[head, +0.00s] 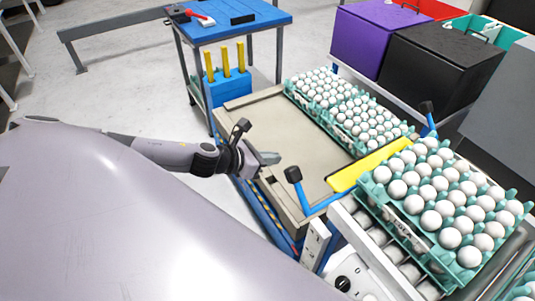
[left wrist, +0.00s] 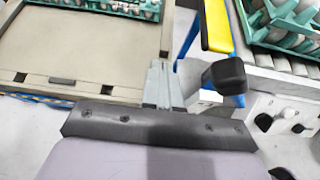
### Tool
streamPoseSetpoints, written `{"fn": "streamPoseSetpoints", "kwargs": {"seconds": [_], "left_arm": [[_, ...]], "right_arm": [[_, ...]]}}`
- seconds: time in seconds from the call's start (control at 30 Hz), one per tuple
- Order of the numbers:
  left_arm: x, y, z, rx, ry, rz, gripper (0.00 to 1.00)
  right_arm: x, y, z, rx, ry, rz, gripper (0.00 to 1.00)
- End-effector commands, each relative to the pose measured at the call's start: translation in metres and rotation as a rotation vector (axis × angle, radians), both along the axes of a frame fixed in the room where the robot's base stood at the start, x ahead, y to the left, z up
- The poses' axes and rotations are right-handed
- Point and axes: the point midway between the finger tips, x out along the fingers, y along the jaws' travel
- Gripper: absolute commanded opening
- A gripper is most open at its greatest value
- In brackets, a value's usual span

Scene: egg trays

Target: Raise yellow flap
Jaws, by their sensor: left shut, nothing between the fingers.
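The yellow flap (head: 369,166) is a long bar between the beige conveyor bed and the egg tray at the right. In the left wrist view the yellow flap (left wrist: 217,26) shows at the top, right of my fingers. A blue lever with a black knob (head: 293,174) stands at its near end; the black knob (left wrist: 224,73) is close to the right of my fingers in the wrist view. My left gripper (head: 268,158) is shut and empty over the near edge of the bed, left of the knob and apart from it. My right gripper is out of view.
Teal egg trays (head: 289,88) full of white eggs lie along the bed's far side. Another full egg tray (head: 438,278) sits at the right on rollers. A blue table (head: 225,28) stands behind. The beige bed (head: 290,135) is clear in the middle.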

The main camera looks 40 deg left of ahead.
Motion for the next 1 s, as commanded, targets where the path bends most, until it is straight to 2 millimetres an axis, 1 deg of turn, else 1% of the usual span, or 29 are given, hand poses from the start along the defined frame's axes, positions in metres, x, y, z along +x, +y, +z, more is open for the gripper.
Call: {"fn": "streamPoseSetpoints", "kwargs": {"seconds": [0.6, 1.0], "left_arm": [[-0.001, -0.004, 0.000, -0.001, 0.001, 0.000, 0.00], [-0.015, -0.035, 0.001, -0.003, 0.003, -0.001, 0.00]], "right_arm": [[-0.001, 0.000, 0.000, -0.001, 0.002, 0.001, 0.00], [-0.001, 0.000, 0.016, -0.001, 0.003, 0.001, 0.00]]}}
